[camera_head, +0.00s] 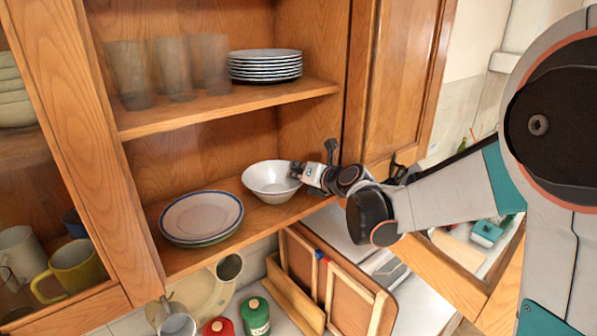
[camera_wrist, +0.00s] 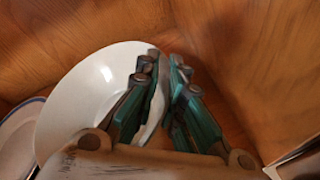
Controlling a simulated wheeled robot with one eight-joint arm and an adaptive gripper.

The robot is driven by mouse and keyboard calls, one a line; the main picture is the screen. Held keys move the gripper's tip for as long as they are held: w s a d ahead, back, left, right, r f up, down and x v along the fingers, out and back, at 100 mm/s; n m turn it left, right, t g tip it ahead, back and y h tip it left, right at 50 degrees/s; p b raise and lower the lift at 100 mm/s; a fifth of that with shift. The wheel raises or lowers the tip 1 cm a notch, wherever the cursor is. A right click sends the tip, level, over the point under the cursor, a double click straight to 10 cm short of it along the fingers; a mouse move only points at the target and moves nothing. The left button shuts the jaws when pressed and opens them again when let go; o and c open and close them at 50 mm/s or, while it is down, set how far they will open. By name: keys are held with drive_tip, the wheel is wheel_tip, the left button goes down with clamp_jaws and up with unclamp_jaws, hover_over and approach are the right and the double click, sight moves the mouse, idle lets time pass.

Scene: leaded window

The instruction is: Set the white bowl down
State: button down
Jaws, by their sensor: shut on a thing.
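The white bowl (camera_head: 268,184) is upright at the lower shelf of the open wooden cabinet, right of the stacked plates. My gripper (camera_head: 297,170) is shut on the bowl's right rim. In the wrist view the bowl (camera_wrist: 85,95) fills the left middle, and my gripper's fingers (camera_wrist: 162,75) pinch its rim between them. The lower shelf (camera_head: 255,215) lies under the bowl. I cannot tell whether the bowl's base touches the shelf.
A stack of plates (camera_head: 202,217) stands close to the bowl's left. The upper shelf (camera_head: 215,108) above holds glasses (camera_head: 160,70) and more plates (camera_head: 265,65). A cabinet door (camera_head: 395,75) stands at the right. Canisters (camera_head: 255,315) and wooden boards (camera_head: 350,295) are below.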

drive_tip(key=shift+f, duration=0.1)
drive_tip(key=c, duration=1.7)
unclamp_jaws()
drive_tip(key=shift+s+r, duration=0.1)
drive_tip(key=shift+r, duration=0.1)
drive_tip(key=b+v, duration=0.1)
drive_tip(key=v, duration=1.1)
